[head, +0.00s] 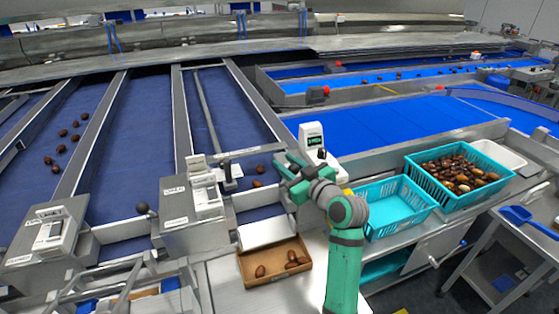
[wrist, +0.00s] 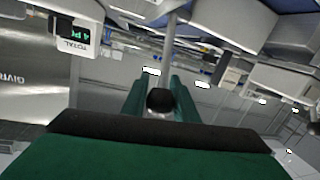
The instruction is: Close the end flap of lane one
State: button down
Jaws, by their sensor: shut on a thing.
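In the head view my gripper (head: 286,174) is at the right side wall of the blue lane (head: 240,125) nearest my arm, by its lower end. In the wrist view its two green fingers (wrist: 160,98) are shut on a round black knob (wrist: 159,101). A grey rod (wrist: 168,45) shows beyond the knob. In the head view the held knob is hidden by my gripper. A similar black ball (head: 142,208) stands at the end of the lane to the left. I cannot make out the flap's angle.
A cardboard tray (head: 247,277) with several dates sits below the lane end, by a white plate (head: 265,232). A white display unit (head: 312,135) stands close behind my gripper. An empty turquoise crate (head: 388,226) and a crate of dates (head: 416,183) stand right of my arm.

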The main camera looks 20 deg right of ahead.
jog(key=shift+s+d+r, duration=0.1)
jog(key=shift+s+d, duration=0.05)
jog(key=shift+s, duration=0.25)
jog(key=shift+r, duration=0.1)
jog(key=c, duration=1.6)
grip_release()
jog(key=shift+s, duration=0.1)
jog(key=shift+o, duration=0.8)
jog(key=f+v, duration=0.1)
jog(key=v, duration=0.9)
jog(key=shift+s+r, duration=0.35)
jog(key=shift+r, duration=0.1)
jog(key=shift+w, duration=0.1)
